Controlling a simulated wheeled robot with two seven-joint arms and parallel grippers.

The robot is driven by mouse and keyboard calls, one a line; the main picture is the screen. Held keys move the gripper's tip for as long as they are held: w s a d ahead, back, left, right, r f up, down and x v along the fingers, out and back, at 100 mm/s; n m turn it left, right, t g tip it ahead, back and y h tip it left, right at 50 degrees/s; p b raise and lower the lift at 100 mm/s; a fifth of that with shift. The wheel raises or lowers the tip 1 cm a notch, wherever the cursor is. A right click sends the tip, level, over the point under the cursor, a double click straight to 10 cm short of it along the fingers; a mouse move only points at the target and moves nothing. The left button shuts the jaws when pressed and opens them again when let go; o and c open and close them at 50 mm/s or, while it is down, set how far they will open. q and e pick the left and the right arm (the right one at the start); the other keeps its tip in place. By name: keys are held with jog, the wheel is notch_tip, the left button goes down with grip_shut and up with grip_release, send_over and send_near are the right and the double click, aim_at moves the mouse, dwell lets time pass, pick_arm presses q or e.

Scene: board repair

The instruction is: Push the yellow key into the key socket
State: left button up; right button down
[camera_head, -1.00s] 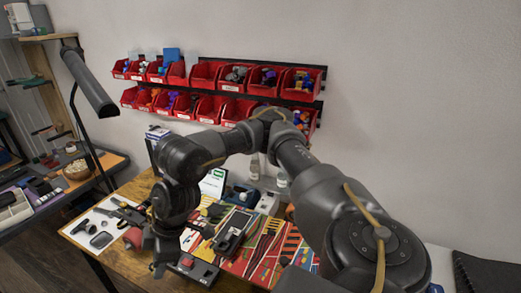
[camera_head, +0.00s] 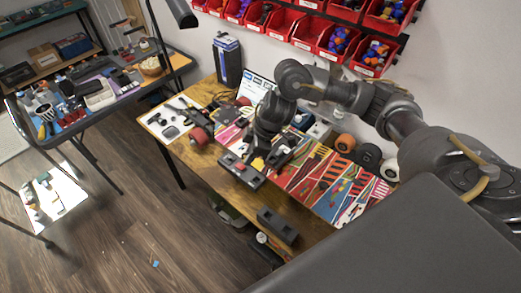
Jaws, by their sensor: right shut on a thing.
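My right arm comes in from the right, and its gripper (camera_head: 256,160) points down at the workbench. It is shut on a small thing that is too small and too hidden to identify. The gripper is just behind a dark box (camera_head: 241,171) with red and light marks on top, near the bench's front edge. I cannot tell whether they touch. I cannot make out the yellow key or the key socket for certain; the gripper and arm cover part of this area. My left gripper is not in view.
A colourful striped mat (camera_head: 318,182) covers the right of the wooden bench (camera_head: 206,167). A red-ended roll (camera_head: 199,137) and a white sheet with tools (camera_head: 172,118) lie left. A dark block (camera_head: 278,225) is at the front edge. Red bins (camera_head: 337,40) hang behind.

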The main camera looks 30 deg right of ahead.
pick_arm(q)
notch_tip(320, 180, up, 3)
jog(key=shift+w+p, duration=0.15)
jog(key=shift+p, duration=0.75)
pick_arm(e)
jog(key=d+f, duration=0.1)
jog(key=s+d+f, duration=0.1)
jog(key=f, duration=0.1)
jog(key=shift+s+d+f, duration=0.1)
jog(key=shift+d+f, duration=0.15)
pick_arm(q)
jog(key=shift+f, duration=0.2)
pick_arm(e)
jog(key=shift+f, duration=0.15)
notch_tip(320, 180, down, 4)
jog(key=b, duration=0.5)
jog(key=shift+f, duration=0.55)
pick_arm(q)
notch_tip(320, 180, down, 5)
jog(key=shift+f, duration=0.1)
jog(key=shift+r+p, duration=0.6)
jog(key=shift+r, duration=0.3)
pick_arm(e)
jog(key=shift+s, duration=0.1)
jog(key=shift+f, duration=0.4)
